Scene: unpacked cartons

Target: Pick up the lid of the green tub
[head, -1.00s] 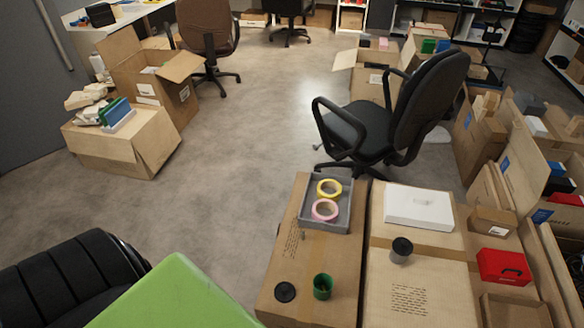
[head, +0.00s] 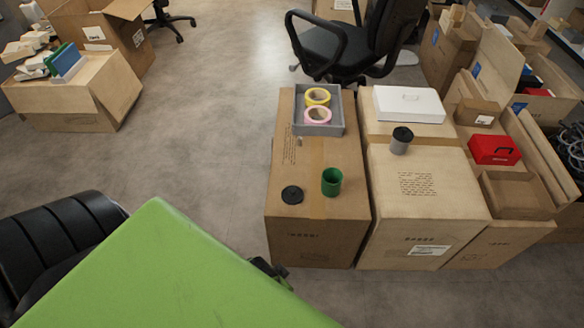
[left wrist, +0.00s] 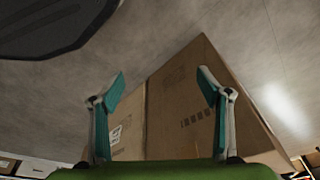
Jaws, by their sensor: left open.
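The green tub (head: 332,183) stands open and upright on a brown carton (head: 312,225) in the head view. A flat round black lid (head: 292,195) lies on the same carton, just left of the tub and apart from it. In the left wrist view my left gripper (left wrist: 161,78) is open and empty, with its two teal fingers wide apart in front of carton sides (left wrist: 180,100). Neither the tub nor the lid shows in that view. My right gripper is not in view.
A grey tray (head: 319,129) with yellow and pink tape rolls sits behind the tub. A grey pot with a black lid (head: 401,138), a white box (head: 409,104) and a red case (head: 494,149) are on cartons to the right. An office chair (head: 350,45) stands behind.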

